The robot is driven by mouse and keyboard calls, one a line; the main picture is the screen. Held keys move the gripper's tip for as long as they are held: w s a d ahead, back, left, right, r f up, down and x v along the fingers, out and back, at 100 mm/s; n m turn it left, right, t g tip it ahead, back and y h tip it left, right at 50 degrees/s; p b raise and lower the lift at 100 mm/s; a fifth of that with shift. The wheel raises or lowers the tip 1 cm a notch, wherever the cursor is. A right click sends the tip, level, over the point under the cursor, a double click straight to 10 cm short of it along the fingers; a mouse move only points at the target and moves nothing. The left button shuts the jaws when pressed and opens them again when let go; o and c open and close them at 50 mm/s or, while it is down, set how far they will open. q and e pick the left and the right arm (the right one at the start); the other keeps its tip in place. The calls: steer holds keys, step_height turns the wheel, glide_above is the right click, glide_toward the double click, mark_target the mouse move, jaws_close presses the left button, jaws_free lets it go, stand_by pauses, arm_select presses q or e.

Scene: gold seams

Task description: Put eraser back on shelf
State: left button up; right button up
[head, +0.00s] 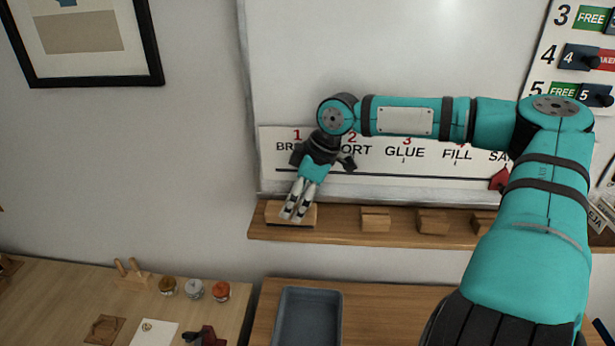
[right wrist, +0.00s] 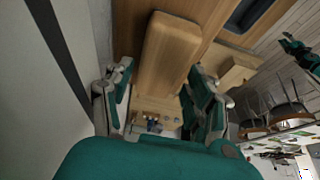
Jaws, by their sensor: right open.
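A wooden block that looks like the eraser (head: 273,211) lies at the left end of the wooden shelf (head: 340,238) under the whiteboard. In the right wrist view my right gripper (right wrist: 160,72) is open, with a finger on either side of the block's near end. Whether the fingers touch it, I cannot tell. My left gripper is not in view.
Several smaller wooden blocks (head: 375,219) stand along the shelf to the right. The whiteboard (head: 340,50) rises behind my right arm. Below are a grey tray (head: 308,318) and a table (head: 60,290) with small jars (head: 194,290).

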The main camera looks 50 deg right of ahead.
steer(key=b+v, duration=0.1)
steer(key=v, duration=0.8)
steer(key=shift+r+b, duration=0.35)
steer(key=shift+b, duration=0.05)
steer(key=shift+s+f, duration=0.1)
